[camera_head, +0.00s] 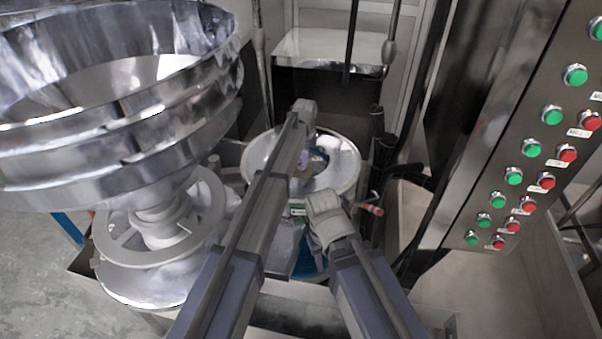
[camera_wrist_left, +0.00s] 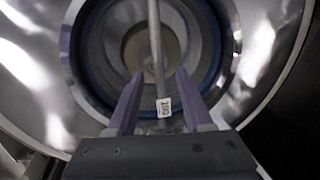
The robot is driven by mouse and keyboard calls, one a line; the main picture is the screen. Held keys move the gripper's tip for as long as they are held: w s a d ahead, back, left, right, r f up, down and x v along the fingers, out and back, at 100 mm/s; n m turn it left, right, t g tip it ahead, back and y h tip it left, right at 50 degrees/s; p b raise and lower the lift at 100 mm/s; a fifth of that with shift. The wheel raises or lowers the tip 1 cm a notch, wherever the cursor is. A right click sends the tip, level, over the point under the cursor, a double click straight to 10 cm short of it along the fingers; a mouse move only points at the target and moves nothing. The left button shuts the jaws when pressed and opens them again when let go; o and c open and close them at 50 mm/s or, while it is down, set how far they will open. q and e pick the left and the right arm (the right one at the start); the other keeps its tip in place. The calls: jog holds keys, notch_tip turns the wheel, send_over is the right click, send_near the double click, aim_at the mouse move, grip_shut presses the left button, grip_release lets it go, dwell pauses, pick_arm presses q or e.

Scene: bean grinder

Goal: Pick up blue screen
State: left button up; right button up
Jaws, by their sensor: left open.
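A blue ring (camera_wrist_left: 86,88), perhaps the rim of the blue screen, lies inside a shiny round metal bowl in the left wrist view. The bowl (camera_head: 343,170) is at the middle of the head view. My left gripper (camera_head: 310,140) is over the bowl, and its fingertips are hard to make out there. In the left wrist view its jaws (camera_wrist_left: 158,76) are apart. A thin metal rod (camera_wrist_left: 155,40) with a small white tag (camera_wrist_left: 164,107) shows between them. My right gripper (camera_head: 326,222) is low at the bowl's near side, and its fingertips are hidden.
A large stacked metal hopper (camera_head: 110,110) fills the left side. A steel panel (camera_head: 500,150) with green and red buttons stands at the right. A metal tray (camera_head: 330,45) is at the back. A red-tipped handle (camera_head: 371,209) sits right of the bowl.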

pick_arm(q)
jog(key=shift+c, duration=0.3)
grip_shut()
dwell(1.0)
